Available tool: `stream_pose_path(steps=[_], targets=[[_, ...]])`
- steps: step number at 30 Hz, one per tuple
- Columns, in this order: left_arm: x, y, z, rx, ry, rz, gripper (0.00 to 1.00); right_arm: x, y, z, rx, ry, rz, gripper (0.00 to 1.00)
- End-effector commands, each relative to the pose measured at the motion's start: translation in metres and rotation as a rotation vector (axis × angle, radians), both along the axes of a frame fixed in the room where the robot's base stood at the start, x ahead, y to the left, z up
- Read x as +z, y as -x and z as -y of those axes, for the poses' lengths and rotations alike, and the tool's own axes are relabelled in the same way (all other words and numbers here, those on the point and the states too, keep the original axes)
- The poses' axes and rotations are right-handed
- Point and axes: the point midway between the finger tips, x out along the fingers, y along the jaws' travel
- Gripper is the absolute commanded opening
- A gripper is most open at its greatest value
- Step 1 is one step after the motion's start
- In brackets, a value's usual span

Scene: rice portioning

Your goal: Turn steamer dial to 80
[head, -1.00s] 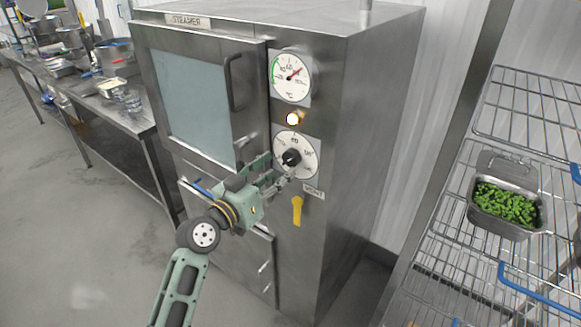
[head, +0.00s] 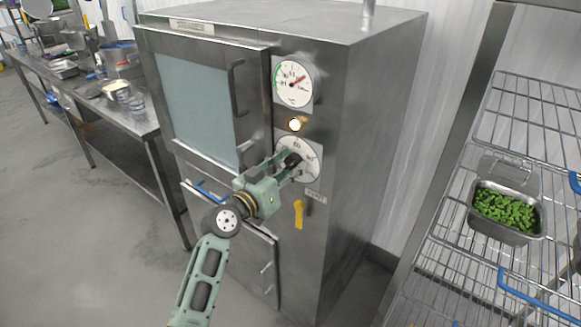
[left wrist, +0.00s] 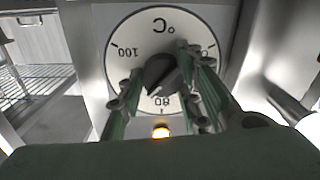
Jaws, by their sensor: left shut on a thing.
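The steamer (head: 335,150) is a tall steel cabinet with a shut, glazed door. Its white dial (head: 312,172) has a black knob (head: 293,159) at the centre. In the left wrist view the dial (left wrist: 130,35) shows upside down, with 80 and 100 readable, and the tapered end of the knob (left wrist: 160,72) points down, close to the 80. My left gripper (head: 287,163) reaches the dial from the lower left. Its green fingers (left wrist: 160,85) stand on both sides of the knob and are shut on it.
A round temperature gauge (head: 293,84) and a lit lamp (head: 295,125) are above the dial. A yellow vent lever (head: 299,214) hangs below it. The door handle (head: 237,88) is to the left. A wire rack (head: 455,215) with a pan of green vegetables (head: 503,210) stands right.

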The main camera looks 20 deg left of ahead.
Motion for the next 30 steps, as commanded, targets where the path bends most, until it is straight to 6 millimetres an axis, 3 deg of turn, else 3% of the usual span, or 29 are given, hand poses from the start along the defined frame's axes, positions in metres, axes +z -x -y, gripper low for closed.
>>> stream_pose_path(steps=[5, 30], targets=[[-0.001, 0.0005, 0.0024, -0.005, 0.001, -0.003, 0.06, 0.0001, -0.0027, -0.0023, -0.001, -0.003, 0.004, 0.0], [-0.0017, 0.001, 0.0047, -0.011, 0.062, -0.028, 0.06, 0.0007, -0.0026, -0.0062, 0.0, -0.007, 0.004, 0.0]])
